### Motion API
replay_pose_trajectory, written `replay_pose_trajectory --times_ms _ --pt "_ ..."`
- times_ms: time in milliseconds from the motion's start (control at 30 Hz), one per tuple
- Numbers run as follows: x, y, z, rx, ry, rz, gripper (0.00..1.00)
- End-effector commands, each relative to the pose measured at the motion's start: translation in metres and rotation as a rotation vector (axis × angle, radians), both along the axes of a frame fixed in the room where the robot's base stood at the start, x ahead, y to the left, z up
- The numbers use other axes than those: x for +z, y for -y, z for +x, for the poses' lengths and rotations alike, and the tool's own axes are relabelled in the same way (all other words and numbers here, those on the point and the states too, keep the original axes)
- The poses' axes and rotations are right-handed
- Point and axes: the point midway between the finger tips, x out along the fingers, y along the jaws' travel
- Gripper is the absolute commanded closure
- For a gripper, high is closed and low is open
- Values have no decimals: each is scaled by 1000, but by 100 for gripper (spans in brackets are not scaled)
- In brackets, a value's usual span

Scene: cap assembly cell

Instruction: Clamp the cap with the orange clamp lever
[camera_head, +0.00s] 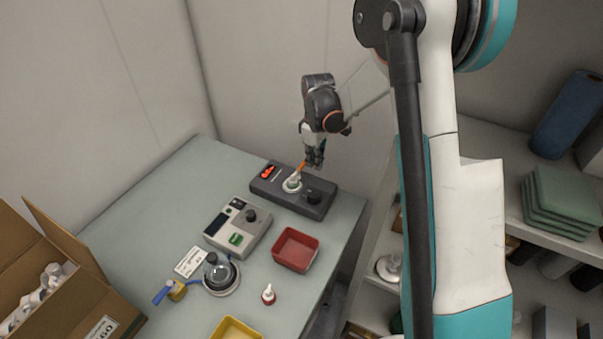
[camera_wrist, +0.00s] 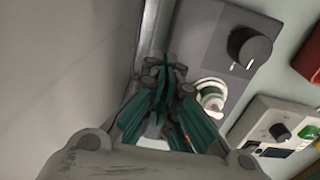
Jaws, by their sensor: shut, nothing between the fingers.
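The dark clamping station (camera_head: 315,196) lies at the back of the table. A white cap (camera_head: 292,184) sits on a round seat in its middle; the white seat area also shows in the wrist view (camera_wrist: 211,93), partly covered by my fingers. The orange clamp lever (camera_head: 301,167) rises from behind the cap, tilted up to the right. My gripper (camera_head: 315,160) is just right of the lever's upper end, fingers down, shut and empty. Whether it touches the lever I cannot tell. In the wrist view my teal fingers (camera_wrist: 166,80) are closed together; the lever is hidden there.
A grey device (camera_head: 238,228), red tray (camera_head: 295,249), small red-and-white bottle (camera_head: 268,294) and yellow tray (camera_head: 236,329) stand nearer. An open carton (camera_head: 76,242) is at left. Bare table lies at back left.

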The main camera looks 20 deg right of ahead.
Motion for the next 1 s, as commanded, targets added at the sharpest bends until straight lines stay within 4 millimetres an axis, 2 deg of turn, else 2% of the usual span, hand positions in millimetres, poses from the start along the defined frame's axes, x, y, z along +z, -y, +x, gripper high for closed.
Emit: replay_pose_trajectory --times_ms 1000 --pt "73 0 0 -1 0 0 100"
